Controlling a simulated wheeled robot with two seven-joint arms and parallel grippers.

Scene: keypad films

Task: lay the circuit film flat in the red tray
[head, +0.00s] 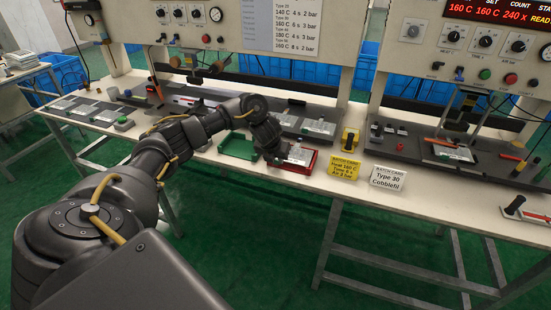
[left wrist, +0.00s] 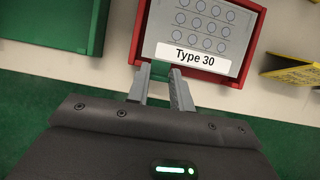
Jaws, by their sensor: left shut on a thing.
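The circuit film (left wrist: 195,22) is a pale sheet with rows of round keys and a "Type 30" label. In the left wrist view it is over the red tray (left wrist: 243,72), inside its rim as seen from above; I cannot tell whether it touches the floor of the tray. In the head view the film (head: 299,154) shows at the red tray (head: 312,163) near the table's front edge. My left gripper (left wrist: 160,72) is shut on the film's near edge, at the label's left end. In the head view my left gripper (head: 274,156) covers the tray's left side. My right gripper is out of view.
A green tray (head: 238,146) stands just left of the red one. Press stations with dark beds (head: 300,120) line the table behind.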

